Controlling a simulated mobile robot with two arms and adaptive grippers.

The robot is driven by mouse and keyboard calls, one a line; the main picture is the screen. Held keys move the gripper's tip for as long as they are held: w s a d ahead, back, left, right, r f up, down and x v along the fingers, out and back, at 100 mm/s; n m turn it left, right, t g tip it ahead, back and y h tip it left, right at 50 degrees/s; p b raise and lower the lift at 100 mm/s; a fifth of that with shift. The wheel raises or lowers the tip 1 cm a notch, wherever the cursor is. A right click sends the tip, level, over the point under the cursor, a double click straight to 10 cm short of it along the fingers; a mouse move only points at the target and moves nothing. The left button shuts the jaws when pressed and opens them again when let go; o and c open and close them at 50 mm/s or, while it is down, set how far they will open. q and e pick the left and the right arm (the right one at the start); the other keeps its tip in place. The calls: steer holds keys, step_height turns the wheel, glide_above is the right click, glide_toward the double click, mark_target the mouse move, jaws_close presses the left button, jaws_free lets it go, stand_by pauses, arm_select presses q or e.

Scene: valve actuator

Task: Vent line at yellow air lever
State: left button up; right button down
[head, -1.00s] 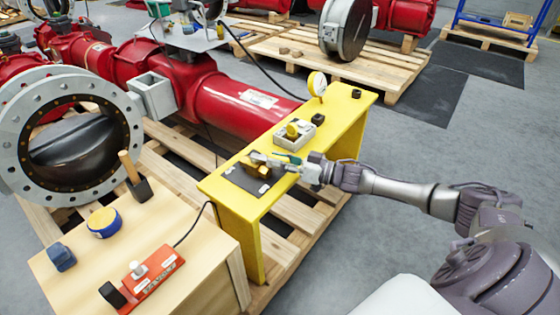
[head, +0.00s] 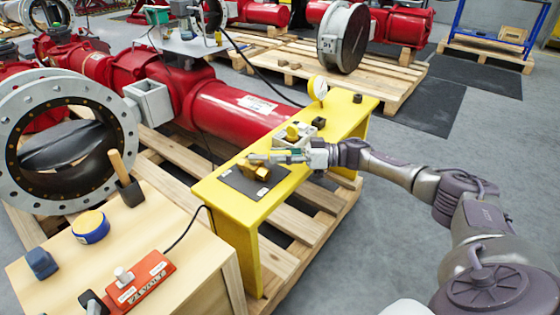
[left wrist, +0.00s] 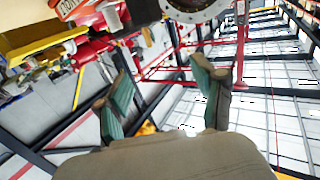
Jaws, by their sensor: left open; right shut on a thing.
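A brass valve (head: 257,173) sits on a dark plate (head: 236,182) with small white labels, at the near end of the yellow bench (head: 225,199). My right gripper (head: 258,157) reaches in from the right in the head view and is shut at the top of the valve. Its fingers cover the yellow lever there, so the lever's exact angle is hard to tell. My left gripper (left wrist: 165,98) shows in the left wrist view, open and empty, with teal pads apart. It is not seen in the head view.
A grey box with a yellow knob (head: 292,132), a round gauge (head: 317,88) and a black cube (head: 357,98) stand farther along the bench. A red control box (head: 140,280), mallet (head: 124,175), tape roll (head: 90,227) and blue block (head: 41,263) are on the wooden table.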

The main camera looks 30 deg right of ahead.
arm_select(q)
steer(key=shift+d+r+t, duration=0.1)
steer(key=shift+r+t, duration=0.3)
steer(key=shift+r, duration=0.4)
arm_select(e)
steer(key=shift+w, duration=0.1)
steer(key=c, duration=0.9)
jaws_free()
steer(key=shift+d, duration=0.15)
steer(key=shift+s+d, duration=0.3)
steer(key=v, duration=1.1)
steer(key=shift+d, duration=0.1)
steer(key=shift+w, duration=0.1)
